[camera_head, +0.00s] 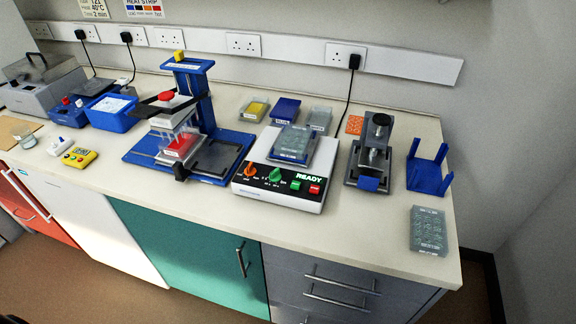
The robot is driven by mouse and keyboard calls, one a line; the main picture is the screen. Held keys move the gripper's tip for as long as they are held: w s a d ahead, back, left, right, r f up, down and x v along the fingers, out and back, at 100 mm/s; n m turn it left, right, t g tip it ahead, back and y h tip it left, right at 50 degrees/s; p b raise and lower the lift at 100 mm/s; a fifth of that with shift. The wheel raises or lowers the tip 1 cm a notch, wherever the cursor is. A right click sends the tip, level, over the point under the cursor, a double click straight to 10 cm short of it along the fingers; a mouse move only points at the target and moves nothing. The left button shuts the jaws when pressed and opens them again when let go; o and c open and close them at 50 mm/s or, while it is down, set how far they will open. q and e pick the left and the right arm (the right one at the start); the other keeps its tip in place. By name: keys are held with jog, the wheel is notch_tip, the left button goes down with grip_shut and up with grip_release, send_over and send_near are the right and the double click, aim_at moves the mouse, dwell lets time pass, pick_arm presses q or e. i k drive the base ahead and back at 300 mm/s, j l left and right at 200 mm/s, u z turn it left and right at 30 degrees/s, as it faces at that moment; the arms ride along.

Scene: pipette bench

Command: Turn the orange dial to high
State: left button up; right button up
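The orange dial (250,170) is on the sloped front panel of a white machine (262,192) in the middle of the bench. The dial sits at the left end of the panel. Small labels surround it, too small to read, so I cannot tell its setting for certain. A green dial (275,175) is just to its right, followed by a green button (296,185) and a red button (314,189). A lit display (309,179) reads READY. Neither of my grippers is in view, and nothing covers the dial.
A blue press-like stand (204,117) stands left of the machine. A clear plate (293,142) rests on top of the machine. A dark metal device (372,157) and a blue rack (427,172) are to the right. The bench strip before the machine is clear.

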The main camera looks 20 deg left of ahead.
aim_at(250, 171)
jog(key=j+u, duration=0.5)
jog(key=i+j+u, duration=0.2)
jog(key=j+u, duration=0.3)
